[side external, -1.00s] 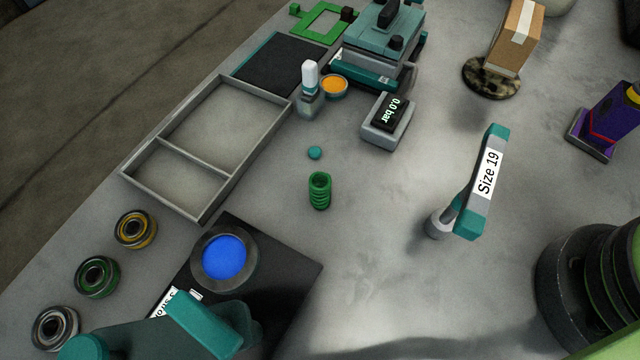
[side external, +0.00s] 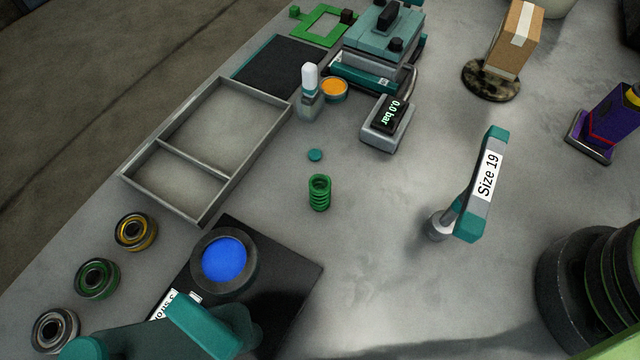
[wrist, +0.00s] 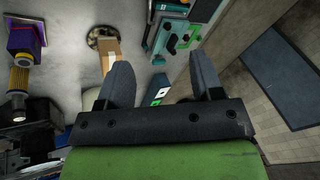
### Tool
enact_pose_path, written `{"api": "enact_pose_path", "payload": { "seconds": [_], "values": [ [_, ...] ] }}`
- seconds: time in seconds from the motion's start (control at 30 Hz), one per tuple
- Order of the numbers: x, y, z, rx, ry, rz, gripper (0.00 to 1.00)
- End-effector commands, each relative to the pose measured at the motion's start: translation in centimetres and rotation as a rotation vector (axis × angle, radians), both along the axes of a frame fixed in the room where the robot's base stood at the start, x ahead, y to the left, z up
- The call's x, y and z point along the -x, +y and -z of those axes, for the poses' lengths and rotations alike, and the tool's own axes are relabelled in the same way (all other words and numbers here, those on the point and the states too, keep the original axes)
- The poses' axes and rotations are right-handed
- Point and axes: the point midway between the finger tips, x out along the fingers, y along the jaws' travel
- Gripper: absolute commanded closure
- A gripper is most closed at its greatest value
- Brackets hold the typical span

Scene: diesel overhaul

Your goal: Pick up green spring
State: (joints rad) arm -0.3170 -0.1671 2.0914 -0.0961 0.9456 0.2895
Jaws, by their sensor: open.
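The green spring (side external: 319,192) stands upright on the grey bench near the middle of the side view, with clear surface around it. It is not visible in the wrist view. My gripper (wrist: 163,76) shows in the wrist view with its two dark fingers spread wide apart and nothing between them. The gripper does not show in the side view, so its distance from the spring cannot be told.
A small teal disc (side external: 315,155) lies just behind the spring. A grey divided tray (side external: 232,186) is to the left. A black plate (side external: 290,268) with a blue-centred ring (side external: 224,259) is in front. A "Size 19" tool (side external: 481,190) stands to the right.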

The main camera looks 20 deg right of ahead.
Motion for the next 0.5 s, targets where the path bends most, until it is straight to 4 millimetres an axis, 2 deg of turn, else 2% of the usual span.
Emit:
{"api": "enact_pose_path", "payload": {
  "seconds": [0.1,0.23,0.37,0.5],
  "values": [
    [-2.5,4.3,2.3,0.026,0.098,-0.037,0.40],
    [-4.1,9.2,5.8,0.069,0.185,-0.063,0.40],
    [-4.3,14.3,10.3,0.127,0.257,-0.084,0.40],
    [-3.2,18.5,15.3,0.192,0.310,-0.098,0.40]
  ]
}}
